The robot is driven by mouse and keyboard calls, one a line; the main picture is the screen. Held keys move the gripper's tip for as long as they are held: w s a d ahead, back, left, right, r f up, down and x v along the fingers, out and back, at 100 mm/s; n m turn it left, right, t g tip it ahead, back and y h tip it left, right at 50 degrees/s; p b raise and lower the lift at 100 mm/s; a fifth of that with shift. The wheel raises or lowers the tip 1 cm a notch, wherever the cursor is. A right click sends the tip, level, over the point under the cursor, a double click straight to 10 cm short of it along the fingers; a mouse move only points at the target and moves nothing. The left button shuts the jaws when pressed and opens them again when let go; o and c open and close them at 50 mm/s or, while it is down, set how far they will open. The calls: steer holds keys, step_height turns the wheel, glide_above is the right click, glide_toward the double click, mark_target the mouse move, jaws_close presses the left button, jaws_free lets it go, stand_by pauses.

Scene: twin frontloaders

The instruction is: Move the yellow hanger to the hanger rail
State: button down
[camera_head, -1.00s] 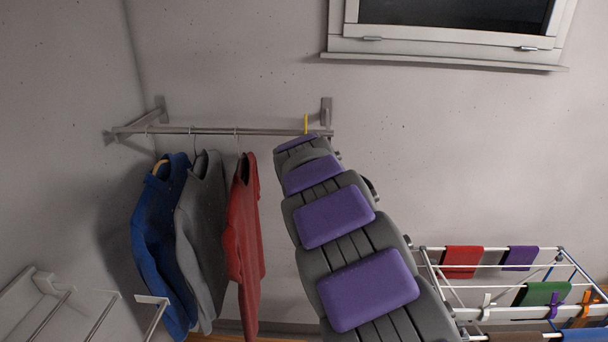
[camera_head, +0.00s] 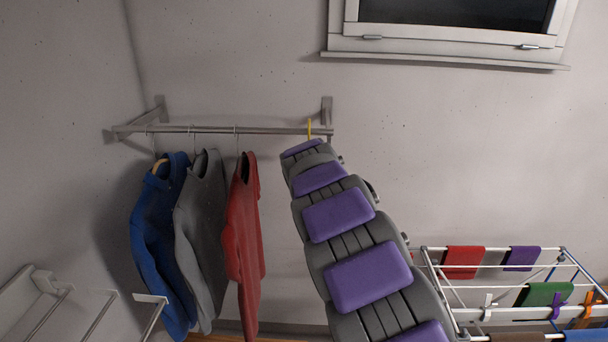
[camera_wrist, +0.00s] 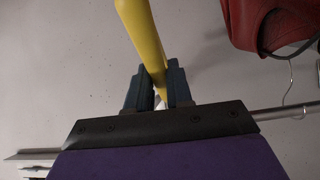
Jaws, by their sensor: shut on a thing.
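The yellow hanger (camera_wrist: 145,40) runs up from between the fingers of my gripper (camera_wrist: 156,88) in the wrist view, which is shut on it. In the head view only the yellow hook of the hanger (camera_head: 310,128) shows, at the right end of the hanger rail (camera_head: 215,130). The hook overlaps the rail there, but I cannot tell whether it rests on it. My arm hides my gripper and the rest of the hanger in the head view. The rail also shows in the wrist view (camera_wrist: 283,111), behind my gripper.
Blue (camera_head: 160,235), grey (camera_head: 203,225) and red (camera_head: 244,230) garments hang along the rail's left and middle. The rail's right bracket (camera_head: 326,112) is close to the hook. A drying rack (camera_head: 500,265) with cloths stands at the lower right, below a window (camera_head: 450,40).

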steer(key=shift+w+f+b, duration=0.2)
steer(key=shift+f+b, duration=0.45)
steer(key=shift+f, duration=0.5)
steer(key=shift+d, duration=0.2)
steer(key=c, duration=1.3)
jaws_free()
steer(key=shift+d, duration=0.3)
steer(key=shift+c, duration=0.2)
steer(key=o, duration=0.4)
steer(key=shift+a, duration=0.45)
steer(key=b+v, duration=0.2)
steer(key=v, duration=1.5)
steer(key=s+d+f+m+g+h+b, duration=0.2)
steer(key=s+d+f+g+b, duration=0.4)
steer(key=s+d+f, duration=1.1)
steer(key=s+f+g+b, duration=0.2)
steer(key=s+f, duration=0.4)
steer(key=s, duration=0.3)
steer(key=s+f+n+g+y+b, duration=0.1)
steer(key=s+f+g+b, duration=0.1)
steer(key=s+f, duration=0.4)
steer(key=s+d+f+n+g+y+b, duration=0.1)
steer(key=s+f, duration=0.6)
steer(key=s, duration=0.7)
steer(key=shift+g+b, duration=0.7)
steer(key=shift+b, duration=0.3)
